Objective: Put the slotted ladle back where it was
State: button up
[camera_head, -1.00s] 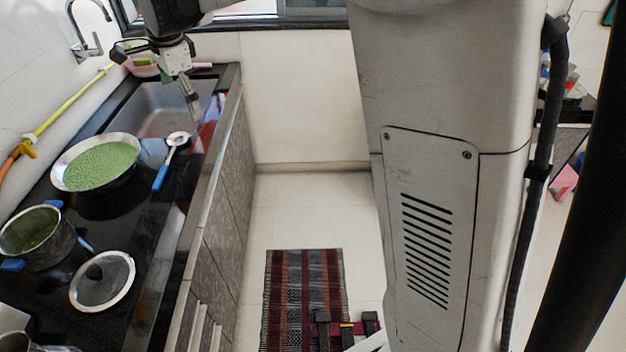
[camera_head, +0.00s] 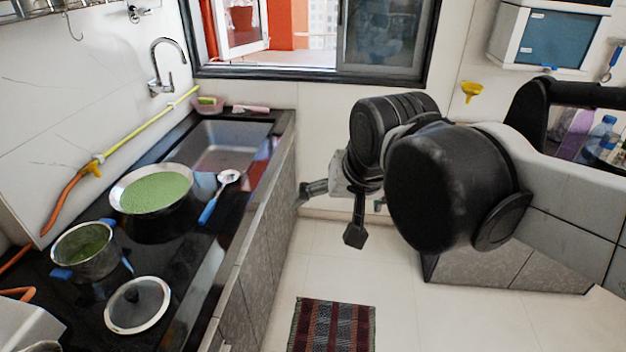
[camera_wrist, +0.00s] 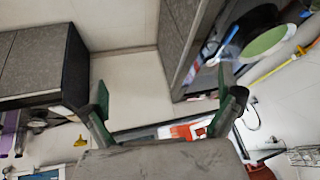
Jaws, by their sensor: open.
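The slotted ladle (camera_head: 209,212), with a blue handle and a pale round head, lies on the black counter (camera_head: 180,262) in the head view, right of the wide pan (camera_head: 122,200) of green contents. Its head points toward the sink. My gripper (camera_head: 331,213) is open and empty, with its fingers spread, in the air right of the counter edge and apart from the ladle. The wrist view shows the open fingers (camera_wrist: 164,89) with nothing between them. A metal rail with a hook (camera_head: 73,28) is on the wall at the upper left.
A small pot (camera_head: 98,262) and a glass lid (camera_head: 137,305) are on the counter's near part. The sink (camera_head: 228,150) and faucet (camera_head: 160,88) are at the far end. A yellow-orange hose (camera_head: 130,139) runs along the wall. The floor (camera_head: 385,270) beside the counter is clear except for a rug (camera_head: 333,326).

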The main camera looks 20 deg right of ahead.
jog(key=s+d+f+n+t, duration=0.1)
jog(key=s+f+n, duration=0.1)
jog(key=s+f, duration=0.2)
jog(key=shift+s+d+n, duration=0.35)
jog(key=shift+s+n, duration=0.05)
jog(key=shift+s, duration=0.5)
jog(key=shift+f, duration=0.1)
jog(key=shift+c, duration=0.5)
jog(key=c, duration=1.4)
